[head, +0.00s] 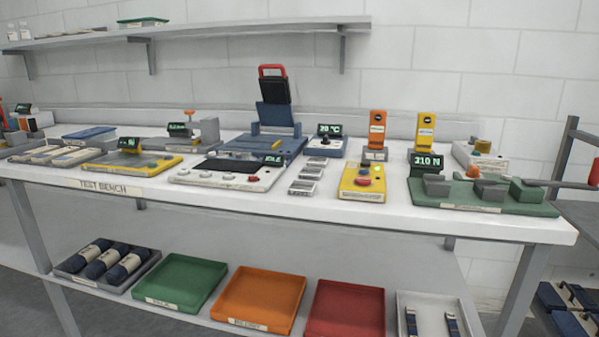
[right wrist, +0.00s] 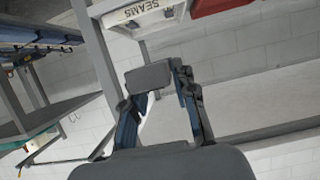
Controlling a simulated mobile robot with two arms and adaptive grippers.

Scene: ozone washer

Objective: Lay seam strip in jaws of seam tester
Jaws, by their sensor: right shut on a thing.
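The seam tester (head: 490,195) is a green base at the right end of the bench, with grey jaw blocks (head: 437,185), a green block, a red-ended lever and a display reading 310 N. Two dark blue seam strips with pale bands (head: 411,322) lie in a white tray (head: 433,300) on the lower shelf. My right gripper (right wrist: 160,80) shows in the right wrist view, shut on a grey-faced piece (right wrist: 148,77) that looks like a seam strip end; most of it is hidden. The tray's SEAMS label (right wrist: 150,12) is beyond the fingers. My left gripper is out of view.
Red (head: 345,311), orange (head: 260,298) and green (head: 180,282) trays stand beside the white one on the lower shelf. The white bench top (head: 300,205) carries several instruments. A yellow device (head: 362,183) stands left of the tester. A dark rack is at far right.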

